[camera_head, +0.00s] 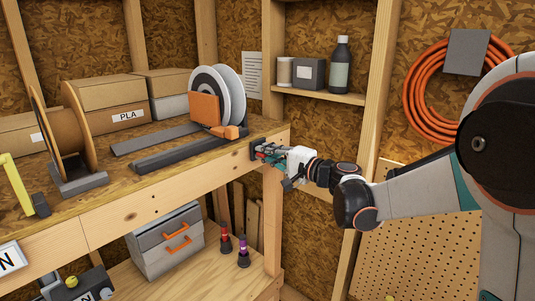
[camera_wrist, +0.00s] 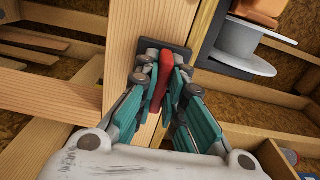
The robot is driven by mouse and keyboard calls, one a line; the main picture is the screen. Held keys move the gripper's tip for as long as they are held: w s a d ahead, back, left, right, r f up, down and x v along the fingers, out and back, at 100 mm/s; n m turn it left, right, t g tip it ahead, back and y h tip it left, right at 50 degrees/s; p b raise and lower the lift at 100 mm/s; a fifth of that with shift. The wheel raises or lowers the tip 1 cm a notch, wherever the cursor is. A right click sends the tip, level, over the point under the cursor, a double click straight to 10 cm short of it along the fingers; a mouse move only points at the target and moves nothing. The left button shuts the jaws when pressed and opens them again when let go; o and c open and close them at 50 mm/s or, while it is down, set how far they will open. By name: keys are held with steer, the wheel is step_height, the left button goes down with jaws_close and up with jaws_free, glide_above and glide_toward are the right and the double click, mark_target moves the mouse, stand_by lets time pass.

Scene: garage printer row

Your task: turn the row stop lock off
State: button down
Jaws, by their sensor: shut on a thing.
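The row stop lock shows in the wrist view as a dark plate (camera_wrist: 180,52) with a red handle (camera_wrist: 159,88) standing out from it. In the head view its dark plate (camera_head: 254,146) sits on the front board of the workbench, near the right corner. My gripper (camera_head: 266,154) reaches the lock from the right. In the wrist view its teal fingers (camera_wrist: 162,80) are closed on both sides of the red handle. The fingers hide parts of the handle and plate. I cannot tell the lock's marked position.
The wooden bench (camera_head: 190,172) carries a spool (camera_head: 72,135), cardboard boxes (camera_head: 108,102) and a white reel (camera_head: 230,92). A shelf (camera_head: 320,95) with a dark bottle (camera_head: 341,65) stands behind. A grey toolbox (camera_head: 165,240) is below. An orange hose (camera_head: 415,95) hangs at right.

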steer(key=shift+f, duration=0.1)
steer(key=n+b, duration=0.2)
steer(key=n, duration=0.2)
steer(key=n+b, duration=0.2)
steer(key=n, duration=0.2)
steer(key=shift+n, duration=0.3)
steer(key=n+b, duration=0.1)
steer(key=n, duration=0.3)
steer(key=shift+n, duration=0.3)
steer(key=shift+n+b, duration=0.7)
steer(key=shift+n, duration=1.6)
steer(key=c, duration=1.7)
jaws_free()
